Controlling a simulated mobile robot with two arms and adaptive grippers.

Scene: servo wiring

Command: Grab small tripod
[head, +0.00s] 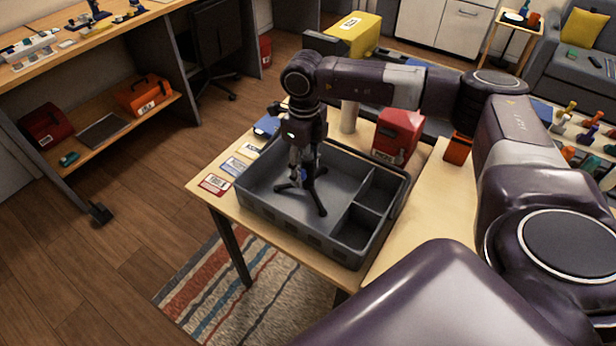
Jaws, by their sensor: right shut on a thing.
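The small tripod (317,197) is black with spread legs and stands in the large compartment of a grey divided tray (300,233) on the wooden table. My right gripper (303,168) points down from above and is shut on the tripod's upper part. The gripper hides most of the tripod's top. I cannot tell whether the legs touch the tray floor. My left gripper is not in view.
Labelled cards (214,184) lie left of the tray. A red box (398,136) and a pale cylinder (349,117) stand behind it. The tray's two small right compartments look empty. A workbench (110,150) stands at the left, with open floor between.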

